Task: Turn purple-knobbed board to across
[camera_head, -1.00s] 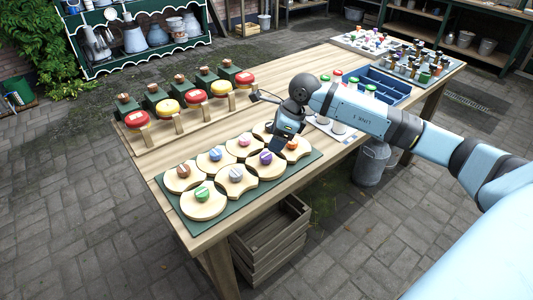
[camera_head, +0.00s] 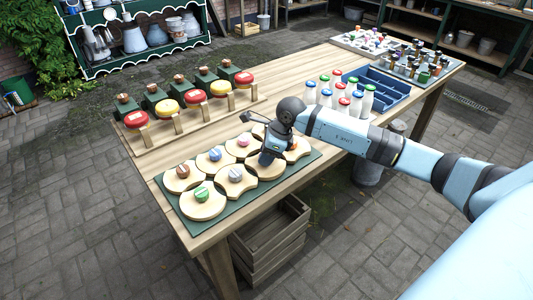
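The purple-knobbed board (camera_head: 265,170) is a round wooden piece in the front row of the green mat (camera_head: 233,213), between the board with the grey-white knob (camera_head: 236,179) and the orange-knobbed board (camera_head: 297,150). My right gripper (camera_head: 267,160) points down right over its knob and hides it. I cannot tell whether the fingers are around the knob or just above it, nor whether they are open. The board's cut edges are partly covered. My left gripper is not in view.
Boards with brown, blue, pink and green knobs (camera_head: 202,202) sit close around on the mat. Behind stands a rack (camera_head: 190,113) of red and yellow round pieces. Bottles with coloured caps (camera_head: 325,92) and a blue crate (camera_head: 378,88) stand to the right.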

